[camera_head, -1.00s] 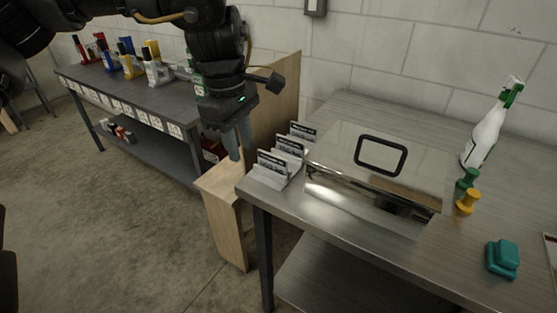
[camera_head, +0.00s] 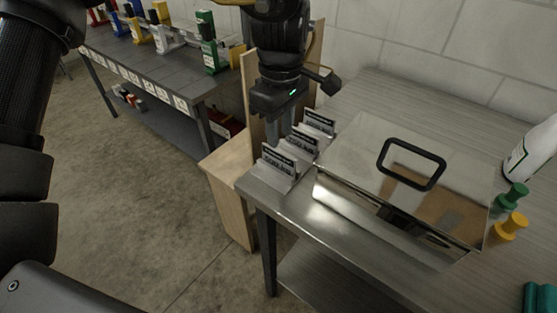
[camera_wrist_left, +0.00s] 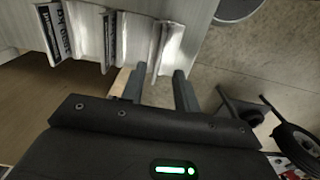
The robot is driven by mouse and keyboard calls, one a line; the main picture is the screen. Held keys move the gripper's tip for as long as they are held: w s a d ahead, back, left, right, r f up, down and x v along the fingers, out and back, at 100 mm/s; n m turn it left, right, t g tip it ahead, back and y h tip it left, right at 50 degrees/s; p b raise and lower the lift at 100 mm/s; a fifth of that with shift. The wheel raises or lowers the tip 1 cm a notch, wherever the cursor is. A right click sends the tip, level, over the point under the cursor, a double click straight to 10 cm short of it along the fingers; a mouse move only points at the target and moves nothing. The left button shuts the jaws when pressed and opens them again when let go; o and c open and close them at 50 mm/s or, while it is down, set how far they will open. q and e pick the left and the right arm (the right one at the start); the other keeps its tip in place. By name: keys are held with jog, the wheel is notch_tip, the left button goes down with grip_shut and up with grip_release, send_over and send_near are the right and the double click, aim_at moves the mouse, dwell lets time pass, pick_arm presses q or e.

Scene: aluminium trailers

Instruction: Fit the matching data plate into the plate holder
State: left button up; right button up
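Three data plates stand in small light stands at the table's left edge: a front plate (camera_head: 279,160), a middle plate (camera_head: 302,140) and a back plate (camera_head: 319,122). My left gripper (camera_head: 278,135) points down close behind the front plate in the head view. In the left wrist view its fingers (camera_wrist_left: 158,88) are apart with nothing gripped. A black rounded frame (camera_head: 411,164), apparently the plate holder, lies on a shiny metal box (camera_head: 350,140). My right gripper is out of view.
A wooden panel (camera_head: 250,100) rises by the table's left end. Another bench (camera_head: 160,68) with coloured items stands at the left.

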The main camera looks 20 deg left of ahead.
aim_at(279, 154)
pick_arm(q)
jog(key=shift+w+f, duration=0.25)
jog(key=shift+f, duration=0.8)
jog(key=shift+s, duration=0.15)
jog(key=shift+a+f, duration=0.1)
jog(key=shift+f, duration=0.25)
notch_tip(279, 154, down, 4)
jog(key=shift+a+r, duration=0.15)
jog(key=shift+f, duration=0.35)
grip_shut()
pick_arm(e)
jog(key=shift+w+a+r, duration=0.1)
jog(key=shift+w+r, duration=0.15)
